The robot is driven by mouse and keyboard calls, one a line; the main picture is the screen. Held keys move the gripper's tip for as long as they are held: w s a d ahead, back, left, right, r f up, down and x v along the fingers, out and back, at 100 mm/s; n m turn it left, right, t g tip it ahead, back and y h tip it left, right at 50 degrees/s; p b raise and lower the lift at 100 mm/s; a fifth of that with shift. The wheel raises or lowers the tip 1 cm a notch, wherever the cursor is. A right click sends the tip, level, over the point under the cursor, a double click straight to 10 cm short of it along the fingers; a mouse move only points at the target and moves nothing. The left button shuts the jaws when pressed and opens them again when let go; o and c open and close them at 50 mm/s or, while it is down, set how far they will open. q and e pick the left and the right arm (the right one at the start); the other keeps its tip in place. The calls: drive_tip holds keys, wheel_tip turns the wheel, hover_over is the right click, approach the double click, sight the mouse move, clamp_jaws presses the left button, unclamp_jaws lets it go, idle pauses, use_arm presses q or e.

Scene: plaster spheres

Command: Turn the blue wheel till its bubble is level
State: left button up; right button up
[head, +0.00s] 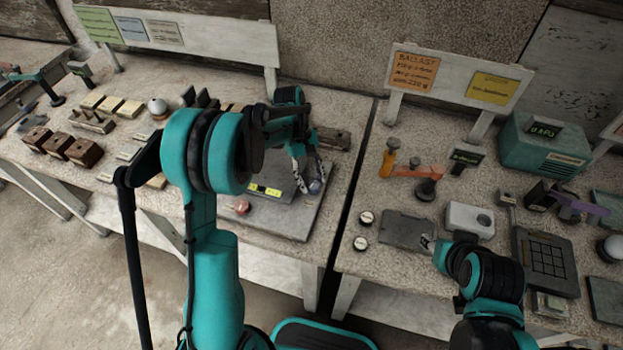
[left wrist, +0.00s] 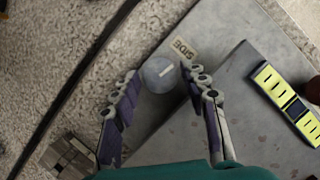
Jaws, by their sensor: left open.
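The blue wheel, a grey-blue disc (left wrist: 159,74) with a pale line across its top, lies on a grey plate (left wrist: 215,45) beside a "SIDE" label (left wrist: 183,48). It also shows in the head view (head: 315,187), partly behind my fingers. My left gripper (head: 308,172) is open above it; in the left wrist view its fingers (left wrist: 158,76) stand either side of the wheel, and I cannot tell if they touch it. A yellow-green vial (left wrist: 285,103) with dark marks lies to the right; its bubble is too small to judge. My right gripper (head: 430,243) hangs over the right table.
A red knob (head: 242,207) sits on the plate left of the vial. Brown blocks (head: 75,147) and a white ball (head: 158,107) lie farther left. A gap separates the two tables. The right table holds an orange lever device (head: 400,168) and a dark slab (head: 405,230).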

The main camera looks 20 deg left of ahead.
use_arm(q)
drive_tip(key=v, duration=1.1)
drive_tip(key=shift+a+r, duration=0.2)
drive_tip(key=shift+r, duration=0.15)
drive_tip(key=shift+w, duration=0.1)
drive_tip(key=s+d+r+m+t+y, duration=0.2)
drive_tip(key=s+r+m+t, duration=0.25)
drive_tip(key=s, duration=0.45)
drive_tip(key=s+f+m+t, duration=0.1)
drive_tip(key=s+m+t, duration=0.1)
drive_tip(key=s, duration=0.3)
drive_tip(key=s+f+m+t+y, duration=0.1)
drive_tip(key=s+f+m+t, duration=0.1)
drive_tip(key=s, duration=0.4)
drive_tip(key=shift+s+a+m+t, duration=0.3)
drive_tip(key=shift+m+t, duration=0.45)
drive_tip(key=shift+m, duration=0.1)
drive_tip(key=shift+f, duration=0.15)
